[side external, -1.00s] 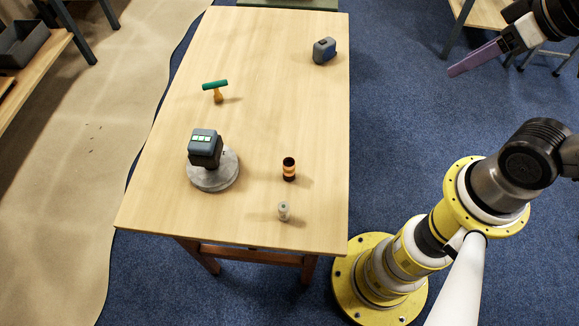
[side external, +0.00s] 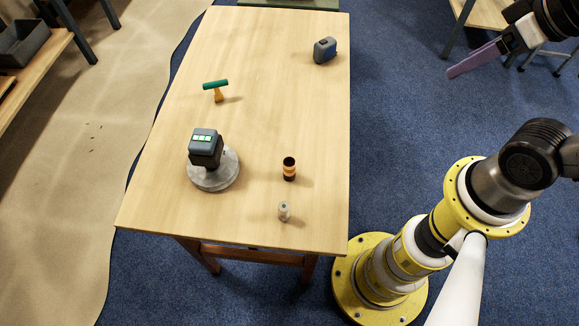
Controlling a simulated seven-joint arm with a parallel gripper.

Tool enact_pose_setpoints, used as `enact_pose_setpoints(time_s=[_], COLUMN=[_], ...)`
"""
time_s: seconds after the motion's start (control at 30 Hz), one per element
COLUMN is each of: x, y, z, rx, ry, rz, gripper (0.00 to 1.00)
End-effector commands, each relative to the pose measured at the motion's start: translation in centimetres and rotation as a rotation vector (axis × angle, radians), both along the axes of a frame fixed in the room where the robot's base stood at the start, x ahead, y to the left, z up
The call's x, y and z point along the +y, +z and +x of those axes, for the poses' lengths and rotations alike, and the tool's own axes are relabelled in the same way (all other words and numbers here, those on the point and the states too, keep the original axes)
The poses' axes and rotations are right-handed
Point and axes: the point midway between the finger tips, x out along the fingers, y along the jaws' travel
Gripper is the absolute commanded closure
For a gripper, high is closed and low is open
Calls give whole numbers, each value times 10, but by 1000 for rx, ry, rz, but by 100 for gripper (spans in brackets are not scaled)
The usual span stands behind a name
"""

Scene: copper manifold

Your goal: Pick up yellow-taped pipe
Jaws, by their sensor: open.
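No pipe with clearly yellow tape can be made out. A T-shaped piece (side external: 216,90) with a green crossbar and an orange-yellow stem stands upright on the table, left of centre. A short black cylinder with an orange middle band (side external: 289,169) stands upright at the front right. A small pale grey cylinder (side external: 284,211) stands nearer the front edge. Which of these is the taped pipe, I cannot tell. My gripper (side external: 473,60) is open, high at the upper right, off the table and far from all of them. Its long purple finger points left; the other finger is not distinct.
The wooden table (side external: 265,120) has much free room in its middle and back. A dark device with green lit panels (side external: 205,148) stands on a round grey base (side external: 215,180). A blue-grey box-shaped tool (side external: 325,50) is at the back right. A shelf (side external: 35,60) stands far left.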

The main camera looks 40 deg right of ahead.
Motion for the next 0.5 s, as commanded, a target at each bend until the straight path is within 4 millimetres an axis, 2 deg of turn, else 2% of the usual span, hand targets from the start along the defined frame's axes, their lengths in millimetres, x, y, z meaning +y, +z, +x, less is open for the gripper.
enact_pose_setpoints(time_s=[0.27, 0.37, 0.5], x=[0, 0, 10], y=[6, 20, 34], z=[4, 17, 50], rx=[-17, -43, -28], ry=[115, 222, 432], rz=[-63, -124, -212], gripper=[31, 31, 31])
